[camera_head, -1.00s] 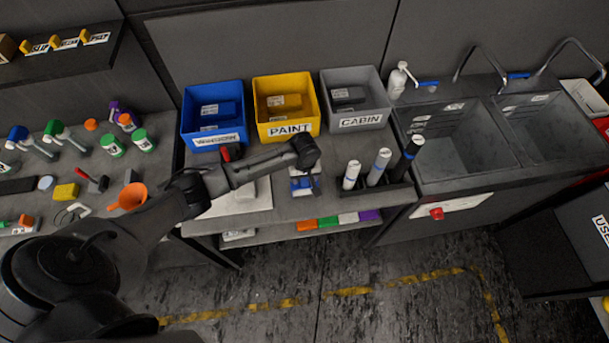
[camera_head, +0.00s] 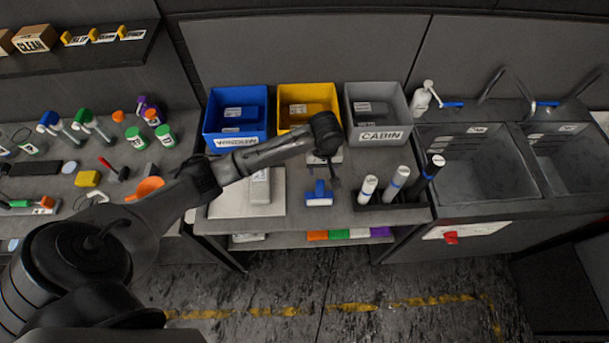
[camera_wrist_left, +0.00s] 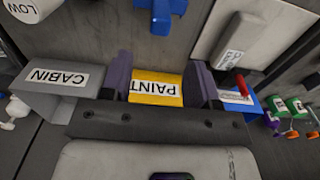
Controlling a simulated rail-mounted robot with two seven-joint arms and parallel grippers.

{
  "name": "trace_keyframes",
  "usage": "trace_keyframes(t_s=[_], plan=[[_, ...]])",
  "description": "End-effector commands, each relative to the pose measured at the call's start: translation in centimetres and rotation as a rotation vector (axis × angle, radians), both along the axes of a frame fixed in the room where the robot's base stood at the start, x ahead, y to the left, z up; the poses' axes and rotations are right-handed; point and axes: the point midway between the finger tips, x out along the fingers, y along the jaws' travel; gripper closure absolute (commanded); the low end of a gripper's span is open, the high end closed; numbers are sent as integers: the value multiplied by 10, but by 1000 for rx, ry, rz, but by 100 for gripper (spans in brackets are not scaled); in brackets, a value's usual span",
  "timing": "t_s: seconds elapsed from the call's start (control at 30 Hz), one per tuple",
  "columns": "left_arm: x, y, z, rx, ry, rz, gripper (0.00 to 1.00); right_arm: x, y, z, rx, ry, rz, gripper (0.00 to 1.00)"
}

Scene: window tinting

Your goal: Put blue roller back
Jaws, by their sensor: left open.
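The blue roller (camera_head: 319,197), with a blue top part and a pale lower part, lies on the grey worktop, left of the rack of upright rollers. In the wrist view its blue part (camera_wrist_left: 161,17) shows at the top edge, beyond the fingers. My left gripper (camera_head: 334,176) is behind and slightly right of it, pointing down and apart from it. In the wrist view the two dark fingers of the left gripper (camera_wrist_left: 162,78) are spread with nothing held between them; the yellow PAINT bin (camera_wrist_left: 155,88) shows behind the gap. My right gripper is not in view.
Blue WINDOW (camera_head: 236,140), yellow PAINT (camera_head: 293,128) and grey CABIN (camera_head: 379,136) bins line the back. A black rack (camera_head: 392,214) holds upright rollers. A pale board (camera_head: 222,202) lies left, sinks (camera_head: 478,165) stand right. A lower shelf (camera_head: 275,243) holds coloured items.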

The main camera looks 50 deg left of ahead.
Motion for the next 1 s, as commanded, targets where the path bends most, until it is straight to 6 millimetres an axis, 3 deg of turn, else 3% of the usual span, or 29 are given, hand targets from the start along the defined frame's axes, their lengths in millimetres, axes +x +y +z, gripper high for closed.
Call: trace_keyframes(t_s=[0.2, 0.37, 0.5, 0.67, 0.8, 1.0], plan=[[-4, -4, -1, -3, 0, -21, 45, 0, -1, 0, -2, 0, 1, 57], [-35, -36, -26, -27, -27, -188, 45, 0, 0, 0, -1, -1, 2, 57], [-89, -77, -51, -58, -97, -441, 45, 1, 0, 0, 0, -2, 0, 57], [-156, -108, -59, -58, -201, -692, 45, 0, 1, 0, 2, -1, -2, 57], [-207, -115, -53, -13, -267, -844, 45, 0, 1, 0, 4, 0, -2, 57], [-259, -107, -36, 79, -299, -978, 45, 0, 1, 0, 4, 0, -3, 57]])
